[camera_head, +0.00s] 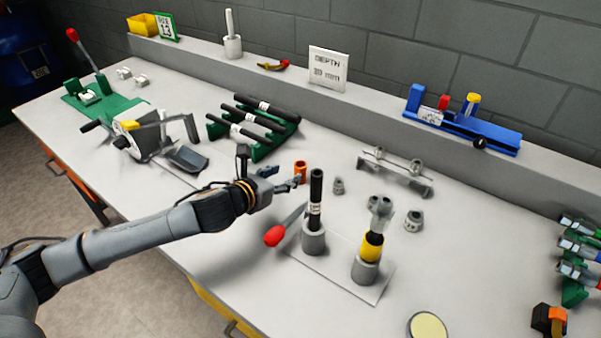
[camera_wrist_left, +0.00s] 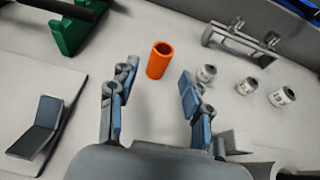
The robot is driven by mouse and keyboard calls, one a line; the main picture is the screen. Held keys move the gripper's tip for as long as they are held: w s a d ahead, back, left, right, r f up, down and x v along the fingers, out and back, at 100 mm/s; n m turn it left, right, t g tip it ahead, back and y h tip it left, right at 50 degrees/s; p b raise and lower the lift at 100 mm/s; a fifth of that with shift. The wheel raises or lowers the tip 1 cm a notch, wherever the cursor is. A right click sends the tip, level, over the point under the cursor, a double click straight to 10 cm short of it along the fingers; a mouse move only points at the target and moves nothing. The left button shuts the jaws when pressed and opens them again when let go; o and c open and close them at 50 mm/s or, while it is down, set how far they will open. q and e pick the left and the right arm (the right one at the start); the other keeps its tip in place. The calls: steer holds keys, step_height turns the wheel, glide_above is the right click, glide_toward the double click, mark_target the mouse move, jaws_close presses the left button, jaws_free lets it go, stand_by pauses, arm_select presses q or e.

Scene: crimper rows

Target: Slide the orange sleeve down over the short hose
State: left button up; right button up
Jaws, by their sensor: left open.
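The orange sleeve (camera_head: 300,171) is a short open tube standing upright on the bench. My left gripper (camera_head: 285,178) is open, low over the bench beside it. In the left wrist view the sleeve (camera_wrist_left: 159,60) stands just ahead of the gap between my open fingers (camera_wrist_left: 158,82), with nothing held. A black hose (camera_head: 316,190) with a white label stands upright in a grey holder (camera_head: 313,241). To its right, a second holder (camera_head: 365,271) carries a yellow-banded black piece (camera_head: 372,248) with grey fittings at its top. My right gripper is not in view.
A red-knobbed lever (camera_head: 273,236) lies close to the black hose. Small grey fittings (camera_head: 338,186) and a metal rack (camera_head: 396,178) stand behind. A green rack of black hoses (camera_head: 253,128) is at the back left. Bench in front of the sleeve is partly clear.

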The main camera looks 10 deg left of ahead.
mark_target(295, 169)
arm_select(q)
steer(key=x, duration=0.8)
steer(key=shift+w+a+f, duration=0.1)
steer(key=shift+w+f, duration=0.05)
steer(key=shift+f, duration=0.1)
steer(key=shift+c, duration=0.4)
steer(key=c, duration=0.7)
